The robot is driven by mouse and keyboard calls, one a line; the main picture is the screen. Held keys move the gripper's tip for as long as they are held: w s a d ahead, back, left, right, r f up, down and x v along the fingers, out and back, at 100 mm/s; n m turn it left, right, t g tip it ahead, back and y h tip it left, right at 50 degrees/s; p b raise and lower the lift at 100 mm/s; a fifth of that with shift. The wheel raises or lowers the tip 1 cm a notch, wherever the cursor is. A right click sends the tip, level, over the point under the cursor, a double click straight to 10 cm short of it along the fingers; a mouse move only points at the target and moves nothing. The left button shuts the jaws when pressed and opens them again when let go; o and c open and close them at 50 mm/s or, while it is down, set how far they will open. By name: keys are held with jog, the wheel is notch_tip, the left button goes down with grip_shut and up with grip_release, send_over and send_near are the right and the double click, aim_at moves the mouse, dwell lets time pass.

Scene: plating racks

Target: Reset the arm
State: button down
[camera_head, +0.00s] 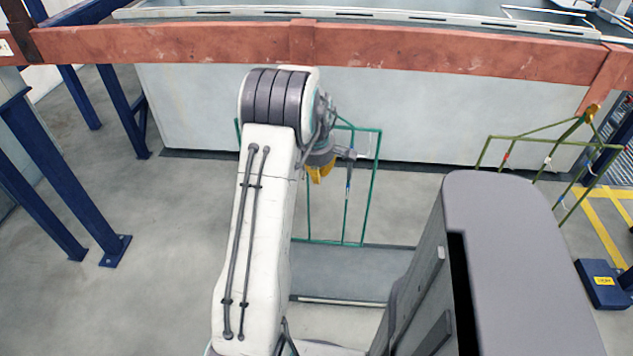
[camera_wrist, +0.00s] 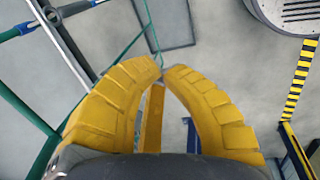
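My gripper (camera_head: 320,172) shows in the head view as a small yellow shape under the wrist, in front of a green wire frame (camera_head: 371,190). In the wrist view, the two ribbed yellow fingers of my gripper (camera_wrist: 163,70) bow outward and their tips come together. I see no object held between them. Green rods (camera_wrist: 45,155) lie to the left of the fingers. A thin green line passes behind the fingertips; it appears apart from them. My arm is raised and bent at the elbow in the head view.
A red-brown beam (camera_head: 420,50) crosses the back above a pale tank wall (camera_head: 420,110). Blue posts (camera_head: 60,170) stand at the left. Another green frame (camera_head: 535,140) hangs at the right. Grey floor (camera_head: 110,290) is open at the lower left.

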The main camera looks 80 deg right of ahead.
jog(key=shift+a+r, duration=0.15)
jog(key=shift+a, duration=0.6)
jog(key=shift+a+r, duration=0.15)
jog(key=shift+a, duration=0.6)
